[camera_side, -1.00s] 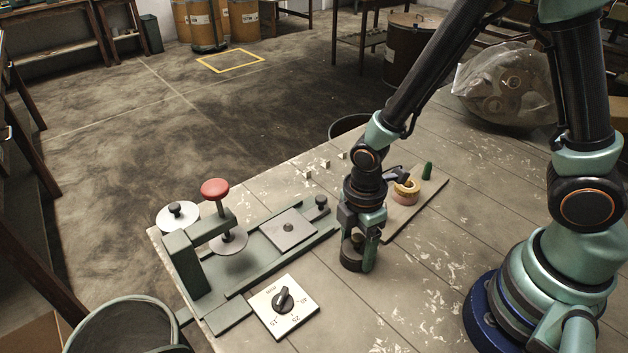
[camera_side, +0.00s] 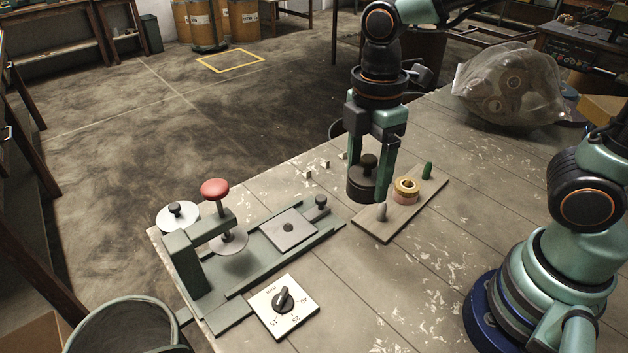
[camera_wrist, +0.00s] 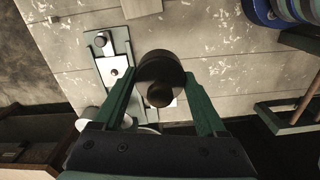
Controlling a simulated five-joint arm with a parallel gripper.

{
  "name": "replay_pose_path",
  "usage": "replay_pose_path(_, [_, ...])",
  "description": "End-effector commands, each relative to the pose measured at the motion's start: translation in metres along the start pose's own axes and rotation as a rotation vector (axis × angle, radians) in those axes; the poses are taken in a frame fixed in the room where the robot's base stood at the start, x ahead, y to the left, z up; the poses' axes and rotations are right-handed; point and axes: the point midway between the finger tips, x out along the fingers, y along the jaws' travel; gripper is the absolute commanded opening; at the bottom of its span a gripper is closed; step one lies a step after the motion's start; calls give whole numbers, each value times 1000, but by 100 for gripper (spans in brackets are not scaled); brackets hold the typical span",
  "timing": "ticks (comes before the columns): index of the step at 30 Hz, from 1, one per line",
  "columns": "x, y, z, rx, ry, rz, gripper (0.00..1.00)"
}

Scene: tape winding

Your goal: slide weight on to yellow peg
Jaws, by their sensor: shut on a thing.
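My gripper (camera_side: 370,181) is shut on the weight (camera_side: 361,190), a dark cylinder with a knob on top, held upright. In the wrist view the weight (camera_wrist: 158,70) sits between both fingers. In the side view it appears just left of the wooden peg board (camera_side: 369,225), seemingly above the table. The board carries a grey peg (camera_side: 381,213), a green peg (camera_side: 427,171) and, between them, a gold ring on a pinkish roll (camera_side: 406,190). I cannot make out a separate yellow peg; whether one stands inside the ring is unclear.
A green clamp fixture with a red knob (camera_side: 214,189) and a sliding plate (camera_side: 289,229) stands left. A dial plate (camera_side: 284,306) lies in front of it. A clear bag of rolls (camera_side: 508,85) is at the back right. The front middle of the table is clear.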

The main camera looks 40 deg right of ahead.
Motion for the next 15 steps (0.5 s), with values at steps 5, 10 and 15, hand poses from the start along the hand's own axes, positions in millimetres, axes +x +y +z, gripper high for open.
replay_pose_path(5, [-18,2,1,5,2,2,0])
replay_pose_path(10, [-13,18,19,69,-1,-2,0])
replay_pose_path(15, [9,47,63,204,-2,-4,0])
